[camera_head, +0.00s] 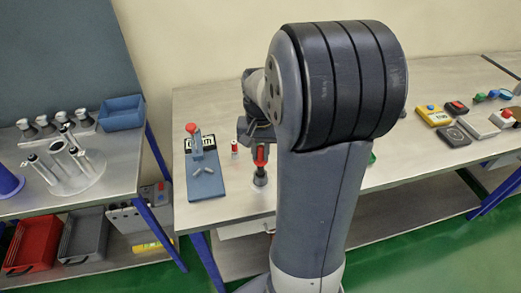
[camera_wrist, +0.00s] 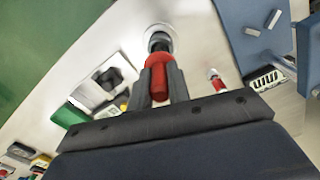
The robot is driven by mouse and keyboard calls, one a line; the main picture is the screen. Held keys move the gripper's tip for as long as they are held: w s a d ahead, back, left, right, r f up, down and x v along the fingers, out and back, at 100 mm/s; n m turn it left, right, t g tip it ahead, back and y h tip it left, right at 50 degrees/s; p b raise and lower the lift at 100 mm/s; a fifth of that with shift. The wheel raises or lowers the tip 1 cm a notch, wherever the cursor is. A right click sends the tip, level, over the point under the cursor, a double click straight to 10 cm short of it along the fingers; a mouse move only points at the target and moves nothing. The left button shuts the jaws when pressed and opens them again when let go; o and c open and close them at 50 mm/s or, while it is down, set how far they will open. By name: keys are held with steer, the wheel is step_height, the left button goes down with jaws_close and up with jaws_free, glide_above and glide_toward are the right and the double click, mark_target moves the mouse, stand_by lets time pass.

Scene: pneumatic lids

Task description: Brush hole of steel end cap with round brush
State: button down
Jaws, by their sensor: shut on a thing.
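My gripper (camera_wrist: 160,82) is shut on the red handle of the round brush (camera_wrist: 153,65), between its two dark fingers. The brush points down, and its dark lower end meets a pale round piece (camera_wrist: 167,32) on the bench, probably the steel end cap. I cannot tell how far the brush sits in a hole, as its tip is hidden. In the head view the red handle (camera_head: 260,156) shows below my wrist, with a dark part beneath it, near the bench's front edge.
A blue fixture with a red lever (camera_head: 203,178) stands to the left. A small red-and-white item (camera_head: 234,148) stands between. Control boxes (camera_head: 433,115) lie at the far right. A left bench holds a round tool stand (camera_head: 95,172) and a blue bin (camera_head: 122,112).

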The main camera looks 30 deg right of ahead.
steer(key=shift+f+b, duration=0.75)
steer(key=shift+f, duration=0.4)
steer(key=shift+r+p, duration=1.1)
steer(key=shift+p, duration=0.15)
steer(key=shift+f+b, duration=0.7)
steer(key=shift+f, duration=0.4)
steer(key=shift+r+p, duration=3)
steer(key=shift+r, duration=0.6)
steer(key=shift+f, duration=0.1)
